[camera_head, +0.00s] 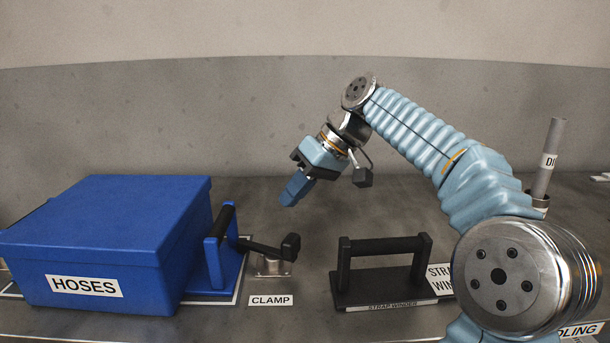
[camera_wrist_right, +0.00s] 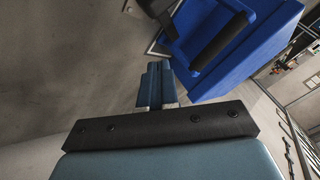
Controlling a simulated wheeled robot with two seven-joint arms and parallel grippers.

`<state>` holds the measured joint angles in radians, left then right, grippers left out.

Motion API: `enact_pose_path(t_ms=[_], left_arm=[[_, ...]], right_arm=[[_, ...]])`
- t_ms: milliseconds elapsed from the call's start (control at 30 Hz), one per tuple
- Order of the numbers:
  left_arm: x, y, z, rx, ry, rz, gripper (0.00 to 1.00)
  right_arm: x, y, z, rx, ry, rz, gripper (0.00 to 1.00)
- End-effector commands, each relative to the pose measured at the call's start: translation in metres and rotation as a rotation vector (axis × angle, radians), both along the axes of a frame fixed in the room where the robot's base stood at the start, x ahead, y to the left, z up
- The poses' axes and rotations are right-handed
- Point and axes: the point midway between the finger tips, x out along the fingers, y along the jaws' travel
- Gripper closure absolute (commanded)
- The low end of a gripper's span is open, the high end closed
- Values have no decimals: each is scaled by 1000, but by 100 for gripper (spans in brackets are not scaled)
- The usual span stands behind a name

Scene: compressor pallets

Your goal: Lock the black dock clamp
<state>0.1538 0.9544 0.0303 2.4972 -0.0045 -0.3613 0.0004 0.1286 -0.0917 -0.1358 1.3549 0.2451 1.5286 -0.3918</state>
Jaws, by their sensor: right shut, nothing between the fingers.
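The black dock clamp (camera_head: 268,248) stands on a small metal base behind the CLAMP label (camera_head: 270,300). Its black arm lies low and roughly level, with an upright black end at the right. Its left end reaches the blue handle bracket of the box, and I cannot tell whether they touch. My right gripper (camera_head: 289,196) is shut and empty, above and behind the clamp, apart from it. In the right wrist view its blue fingers (camera_wrist_right: 156,82) are together. A dark part at that view's top edge may be the clamp. My left gripper is not in view.
The blue HOSES box (camera_head: 100,235) with its black-gripped handle (camera_head: 219,235) stands just left of the clamp. The black strap winder (camera_head: 384,247) stands to the right. A grey tube (camera_head: 549,155) rises at the far right. The deck behind the clamp is clear.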

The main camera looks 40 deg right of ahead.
Motion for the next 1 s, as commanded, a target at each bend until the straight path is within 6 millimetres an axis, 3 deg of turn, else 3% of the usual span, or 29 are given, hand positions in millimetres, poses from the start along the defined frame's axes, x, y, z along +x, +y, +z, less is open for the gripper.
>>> enact_pose_path(t_ms=[100, 300, 1000], left_arm=[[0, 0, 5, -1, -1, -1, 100], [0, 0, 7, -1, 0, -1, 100], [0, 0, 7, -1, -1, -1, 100]], right_arm=[[-7, -10, 17, 0, -1, -2, 100], [-14, -17, 30, 0, -1, 0, 100], [-15, -17, 30, 0, 0, 0, 100]])
